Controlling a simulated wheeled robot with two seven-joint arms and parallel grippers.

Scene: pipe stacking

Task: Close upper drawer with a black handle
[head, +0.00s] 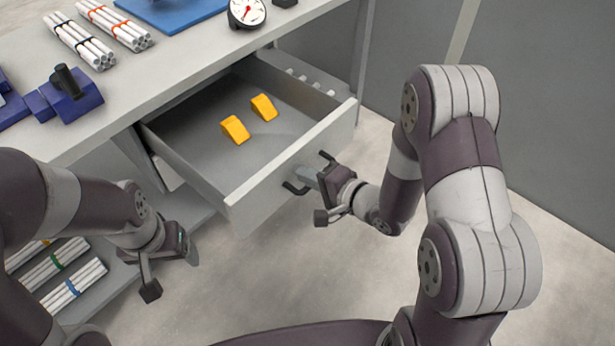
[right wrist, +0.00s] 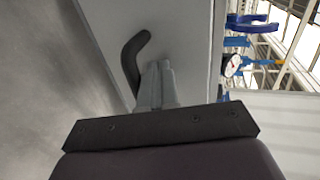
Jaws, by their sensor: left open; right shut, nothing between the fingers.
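The upper drawer (head: 185,165) is pulled out from under the workbench, and its front panel (head: 285,165) faces toward me. The black handle (head: 296,188) is on that panel; it also shows in the right wrist view (right wrist: 130,62) as a bent black bar beside my fingers, partly hidden by them. My right gripper (head: 310,177) is shut and empty, with its fingertips at the drawer front by the handle; whether they press on the panel is unclear. My left gripper (head: 140,274) is open and empty, left of the drawer and below the bench top.
Two orange blocks (head: 235,129) lie in the drawer. The bench top (head: 150,70) holds bundles of white pipes (head: 80,40), a dial gauge (head: 246,12) and a blue vise-like tool (head: 70,97). More pipe bundles (head: 62,270) lie on a lower shelf. Floor is clear in front.

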